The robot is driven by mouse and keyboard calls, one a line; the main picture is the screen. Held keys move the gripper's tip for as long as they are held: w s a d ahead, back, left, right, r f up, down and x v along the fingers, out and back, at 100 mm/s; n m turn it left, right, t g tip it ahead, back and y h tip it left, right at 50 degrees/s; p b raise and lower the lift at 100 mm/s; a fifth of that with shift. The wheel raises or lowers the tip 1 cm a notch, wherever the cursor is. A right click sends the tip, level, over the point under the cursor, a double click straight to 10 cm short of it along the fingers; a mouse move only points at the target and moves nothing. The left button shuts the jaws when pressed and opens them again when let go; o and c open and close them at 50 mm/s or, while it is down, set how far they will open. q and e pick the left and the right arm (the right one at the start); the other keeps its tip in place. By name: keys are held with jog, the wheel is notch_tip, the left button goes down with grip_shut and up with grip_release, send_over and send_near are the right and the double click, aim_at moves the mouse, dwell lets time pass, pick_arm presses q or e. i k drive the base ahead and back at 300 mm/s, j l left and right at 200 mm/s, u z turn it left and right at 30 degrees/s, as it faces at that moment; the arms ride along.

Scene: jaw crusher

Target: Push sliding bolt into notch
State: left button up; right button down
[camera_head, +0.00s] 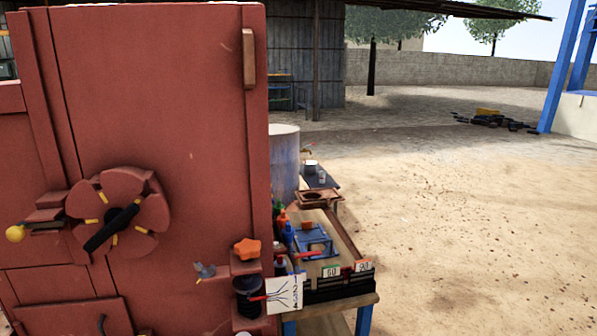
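The red jaw crusher (160,90) fills the left of the head view. On its front face is a round red wheel-like part (120,205) with yellow marks and a black bar across it. Left of the wheel, a dark block with a bar (45,217) carries a yellow ball knob (15,233) at its left end. This may be the sliding bolt, but I cannot tell for sure. I cannot make out the notch or whether the bolt sits in it. Neither of my grippers is in view.
A workbench (345,299) with tools, bottles and number cards stands right of the machine. An orange star knob (247,249) and a small grey valve-like part (205,270) sit on the machine's lower right. Open sandy ground (480,230) lies to the right.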

aim_at(16, 233)
jog(key=u, duration=1.45)
